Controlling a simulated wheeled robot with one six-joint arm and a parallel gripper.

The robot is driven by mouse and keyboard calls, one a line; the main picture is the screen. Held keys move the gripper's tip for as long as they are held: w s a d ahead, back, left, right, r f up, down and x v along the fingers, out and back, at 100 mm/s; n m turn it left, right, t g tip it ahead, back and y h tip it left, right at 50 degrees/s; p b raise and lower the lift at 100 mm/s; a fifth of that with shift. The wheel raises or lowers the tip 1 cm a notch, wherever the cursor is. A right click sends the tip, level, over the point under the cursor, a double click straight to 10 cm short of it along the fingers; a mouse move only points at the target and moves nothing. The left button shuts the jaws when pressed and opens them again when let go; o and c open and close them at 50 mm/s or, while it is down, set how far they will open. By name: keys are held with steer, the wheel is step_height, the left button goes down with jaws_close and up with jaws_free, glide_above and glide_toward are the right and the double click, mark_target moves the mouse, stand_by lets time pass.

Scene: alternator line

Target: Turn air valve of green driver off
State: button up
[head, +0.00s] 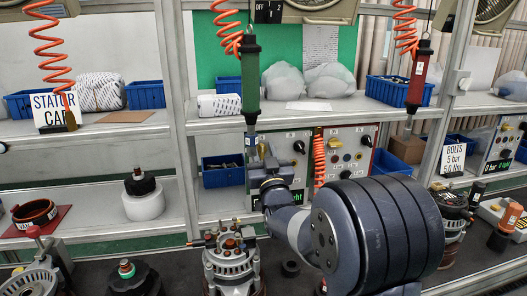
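The green driver (250,85) hangs upright on an orange coiled hose (231,22) in front of the green board, its thin shaft pointing down. I cannot make out its air valve for certain. My gripper (262,152) is just below the green driver, in front of a control box (290,142) with knobs. My arm and gripper hide much of that box. The fingers are small and overlap the driver's shaft in the picture, so I cannot tell whether they touch it or are open or shut.
A red driver (420,75) hangs to the right on its own orange hose. Blue bins (145,95) line the shelves. An alternator (232,262) stands on the dark bench below my arm. Metal posts (174,110) divide the bays.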

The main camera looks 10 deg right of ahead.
jaws_close()
